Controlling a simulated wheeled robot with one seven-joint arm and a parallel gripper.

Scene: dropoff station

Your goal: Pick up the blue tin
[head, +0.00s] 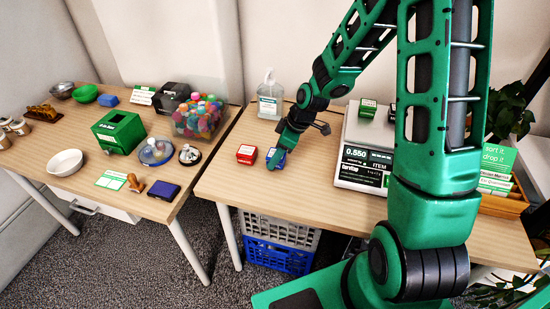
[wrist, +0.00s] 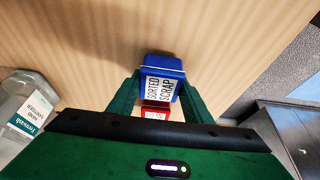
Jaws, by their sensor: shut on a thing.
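The blue tin (head: 277,159) is a small box on the right-hand table, with a white label reading "SORTED SCRAP" in the wrist view (wrist: 160,88). My gripper (head: 279,150) reaches down over it from above. In the wrist view, the two green fingers of my gripper (wrist: 160,92) stand on either side of the blue tin and are shut on it. Whether the tin touches the table cannot be told. A red tin (head: 246,154) stands just left of it; it also shows partly in the wrist view (wrist: 156,111), near the blue tin.
A sanitizer bottle (head: 269,96) stands behind my gripper. A scale (head: 365,150) with small tins on it is to the right. The left table (head: 90,165) holds a green box (head: 119,132) and a jar of colourful items (head: 199,117). The table front near the tins is clear.

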